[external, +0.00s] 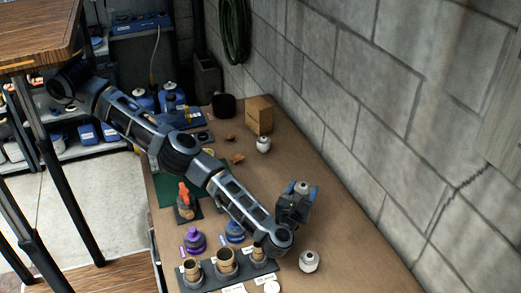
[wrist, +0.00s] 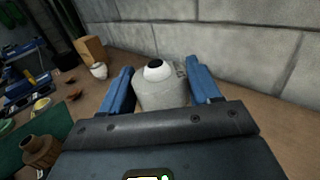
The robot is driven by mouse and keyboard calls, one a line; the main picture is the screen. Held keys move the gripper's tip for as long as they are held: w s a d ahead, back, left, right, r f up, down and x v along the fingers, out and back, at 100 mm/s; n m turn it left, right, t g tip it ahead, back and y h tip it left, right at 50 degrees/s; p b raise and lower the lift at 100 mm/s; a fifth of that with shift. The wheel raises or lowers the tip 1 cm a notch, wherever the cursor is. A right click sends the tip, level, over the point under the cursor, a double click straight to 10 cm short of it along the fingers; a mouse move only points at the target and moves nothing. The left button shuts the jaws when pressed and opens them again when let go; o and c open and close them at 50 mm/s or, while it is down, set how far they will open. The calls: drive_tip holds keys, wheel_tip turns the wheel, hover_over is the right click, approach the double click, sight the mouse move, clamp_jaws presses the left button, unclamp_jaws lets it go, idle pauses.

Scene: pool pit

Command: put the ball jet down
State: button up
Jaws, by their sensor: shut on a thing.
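The ball jet (wrist: 160,92) is a pale grey round fitting with a white ball and a dark hole on top. It sits upright between the two blue fingers of my gripper (wrist: 161,76), which is shut on it. In the external view my gripper (external: 297,202) is over the right part of the brown bench (external: 350,233), with the top of the ball jet (external: 302,187) showing between the fingers. The ball jet's underside is hidden, so I cannot tell whether it touches the bench.
A similar white fitting (external: 309,261) stands near the front, and another (external: 263,144) stands by a cardboard box (external: 259,115). A dark rack (external: 207,277) with brown cups and purple (external: 194,241) and blue fittings (external: 235,231) is at left. A block wall (external: 350,100) borders the bench's right side.

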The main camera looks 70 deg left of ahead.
drive_tip(key=w+a+f+n+g+y, duration=0.1)
drive_tip(key=a+n+g+y, duration=0.15)
drive_tip(key=a, duration=0.65)
drive_tip(key=w+a+f+n+g+y+p, duration=0.15)
drive_tip(key=a+g, duration=0.25)
drive_tip(key=a, duration=0.4)
drive_tip(key=w+a+f+n+g+y, duration=0.1)
drive_tip(key=a+n+g, duration=0.2)
drive_tip(key=a, duration=0.6)
drive_tip(key=f+b, duration=0.3)
drive_tip(key=b, duration=0.1)
drive_tip(key=f+b, duration=0.4)
drive_tip(key=shift+s+d+f, duration=0.1)
drive_tip(key=shift+s+d, duration=0.05)
drive_tip(key=shift+d, duration=0.05)
drive_tip(key=shift+f, duration=0.15)
drive_tip(key=o, duration=1)
drive_tip(key=shift+o, duration=0.2)
